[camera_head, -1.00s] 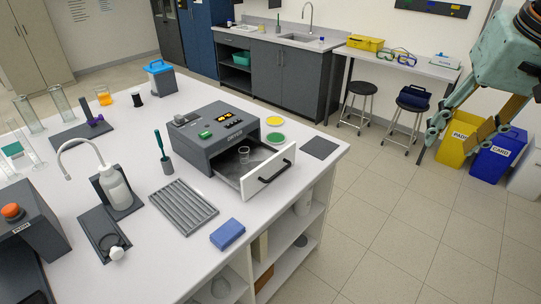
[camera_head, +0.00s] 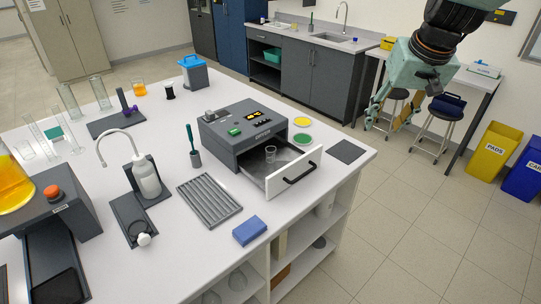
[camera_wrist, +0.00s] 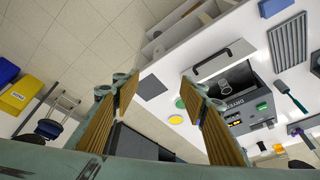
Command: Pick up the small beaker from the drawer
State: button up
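The small beaker (camera_head: 270,154) is clear glass and stands inside the open drawer (camera_head: 293,173) of the grey dryer box (camera_head: 243,130). The drawer has a white front with a black handle. In the wrist view the beaker (camera_wrist: 223,84) shows as a faint clear shape in the drawer (camera_wrist: 224,62), right of centre. My gripper (camera_head: 391,118) is up in the air to the right of the drawer, beyond the bench edge. In the wrist view its two fingers (camera_wrist: 158,88) are spread wide with nothing between them.
A blue block (camera_head: 249,230) and a grey rack (camera_head: 209,199) lie in front of the dryer. A dark mat (camera_head: 347,151), a green disc (camera_head: 302,139) and a yellow disc (camera_head: 302,122) lie to its right.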

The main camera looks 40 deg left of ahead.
jog(key=s+a+f+n, duration=0.1)
jog(key=a+f, duration=0.4)
jog(key=a, duration=0.6)
jog(key=s+a+f+n+p, duration=0.1)
jog(key=a+f, duration=0.4)
jog(key=a, duration=0.7)
jog(key=s+a+f+n+y+p, duration=0.1)
jog(key=a+f, duration=0.5)
jog(key=a, duration=0.6)
jog(key=shift+s+a+n+g, duration=0.15)
jog(key=shift+s+n+g, duration=0.25)
jog(key=shift+s+n, duration=0.6)
jog(key=shift+w+f, duration=0.15)
jog(key=shift+w, duration=0.05)
send_over(272, 161)
jog(key=shift+a+f+p, duration=0.1)
jog(key=shift+f+p, duration=0.2)
jog(key=shift+f, duration=3.6)
jog(key=shift+d+x, duration=0.1)
jog(key=shift+x, duration=0.7)
jog(key=shift+d+x, duration=0.15)
jog(key=shift+x, duration=1.75)
